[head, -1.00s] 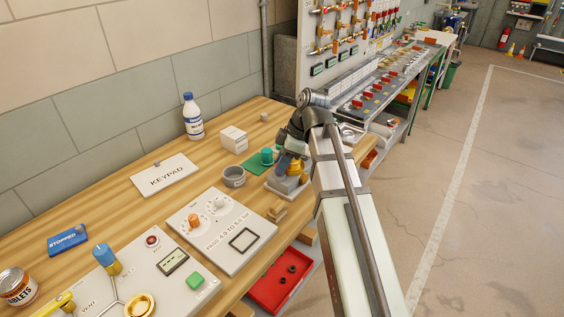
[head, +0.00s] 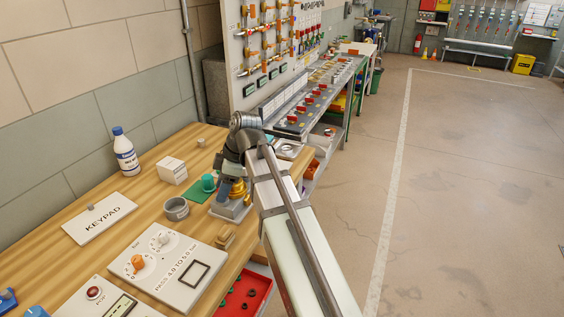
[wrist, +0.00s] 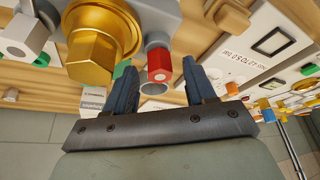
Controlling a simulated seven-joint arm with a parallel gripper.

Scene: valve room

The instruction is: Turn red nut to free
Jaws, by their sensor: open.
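The red nut (wrist: 160,64) is a small red block with a pale round end, in the wrist view beside a large brass hex fitting (wrist: 95,55). My gripper (wrist: 156,70) is open, with one dark finger on each side of the red nut. Gaps show between the nut and both fingers, so it does not look gripped. How deep the nut sits between the fingers is hard to tell. In the head view the brass fitting (head: 238,190) stands on a grey base at the bench's right edge. My arm hides the red nut and fingers there.
A red tray (head: 262,285) sits below the bench edge. Floor to the right is clear.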

